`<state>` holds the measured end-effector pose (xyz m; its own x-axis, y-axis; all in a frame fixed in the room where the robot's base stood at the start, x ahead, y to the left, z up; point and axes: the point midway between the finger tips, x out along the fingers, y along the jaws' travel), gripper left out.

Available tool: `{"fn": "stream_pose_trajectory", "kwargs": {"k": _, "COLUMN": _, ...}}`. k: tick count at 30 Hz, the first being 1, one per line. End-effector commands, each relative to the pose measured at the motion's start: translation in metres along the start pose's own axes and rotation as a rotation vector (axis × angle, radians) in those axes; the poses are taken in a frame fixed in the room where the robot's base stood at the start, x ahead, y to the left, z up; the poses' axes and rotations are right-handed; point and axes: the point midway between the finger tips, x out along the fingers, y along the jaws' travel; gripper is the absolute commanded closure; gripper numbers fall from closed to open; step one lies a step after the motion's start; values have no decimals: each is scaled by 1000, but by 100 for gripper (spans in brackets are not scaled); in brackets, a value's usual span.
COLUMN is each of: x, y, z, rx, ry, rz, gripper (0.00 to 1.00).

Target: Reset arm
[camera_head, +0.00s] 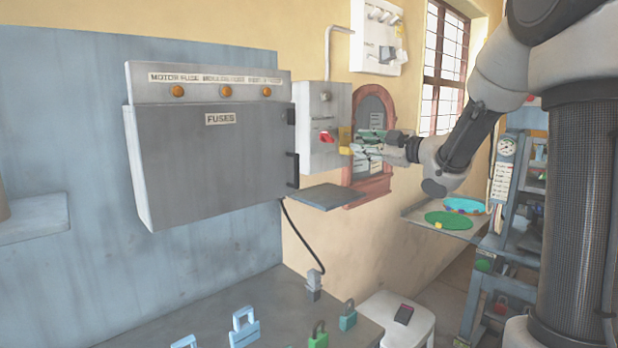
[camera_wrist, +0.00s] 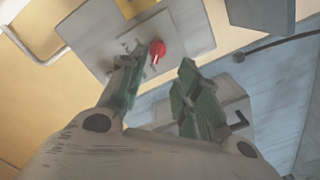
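My gripper (camera_head: 358,151) is stretched out on my arm to just right of the grey switch box (camera_head: 317,105) on the wall. In the wrist view its two green-padded fingers (camera_wrist: 165,60) stand apart with nothing between them. The box's red knob (camera_head: 327,137) shows beyond the fingertips in the wrist view (camera_wrist: 157,51). I cannot tell the exact gap between fingertips and box. A yellow part (camera_head: 345,137) is at the box's right edge.
A grey fuse cabinet (camera_head: 210,150) hangs left, with an open flap or shelf (camera_head: 325,195) beside it. Padlocks, including a blue one (camera_head: 244,329) and a green one (camera_head: 318,337), are on the bench below. A white stool (camera_head: 378,310) and a tray (camera_head: 415,213) with green and blue discs are right.

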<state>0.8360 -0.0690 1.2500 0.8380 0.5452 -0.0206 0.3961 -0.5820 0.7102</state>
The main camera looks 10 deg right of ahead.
Motion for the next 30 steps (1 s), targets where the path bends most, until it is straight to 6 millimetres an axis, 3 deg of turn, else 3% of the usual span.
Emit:
{"fn": "stream_pose_trajectory", "kwargs": {"k": 2, "x": -2, "y": -2, "z": 19, "rx": 20, "ry": -77, "rz": -7, "gripper": 67}}
{"fn": "stream_pose_trajectory", "kwargs": {"k": 5, "x": -15, "y": -7, "z": 70, "rx": 92, "ry": -286, "rz": -2, "gripper": 67}}
{"fn": "stream_pose_trajectory", "kwargs": {"k": 8, "x": -56, "y": -18, "z": 131, "rx": 214, "ry": -575, "rz": 22, "gripper": 67}}
{"fn": "stream_pose_trajectory", "kwargs": {"k": 9, "x": -79, "y": -22, "z": 146, "rx": 267, "ry": -690, "rz": 37, "gripper": 67}}
{"fn": "stream_pose_trajectory", "kwargs": {"k": 12, "x": -144, "y": -41, "z": 165, "rx": 416, "ry": -953, "rz": 75, "gripper": 67}}
{"fn": "stream_pose_trajectory", "kwargs": {"k": 14, "x": -185, "y": -59, "z": 163, "rx": 515, "ry": -1094, "rz": 91, "gripper": 67}}
{"fn": "stream_pose_trajectory", "kwargs": {"k": 17, "x": -252, "y": -98, "z": 140, "rx": 697, "ry": -1297, "rz": 99, "gripper": 67}}
{"fn": "stream_pose_trajectory", "kwargs": {"k": 21, "x": -325, "y": -161, "z": 80, "rx": 941, "ry": -1470, "rz": 53, "gripper": 67}}
{"fn": "stream_pose_trajectory", "kwargs": {"k": 25, "x": -356, "y": -199, "z": 31, "rx": 1063, "ry": -1467, "rz": 2, "gripper": 67}}
{"fn": "stream_pose_trajectory", "kwargs": {"k": 30, "x": -358, "y": -197, "z": 5, "rx": 1051, "ry": -1342, "rz": 23, "gripper": 67}}
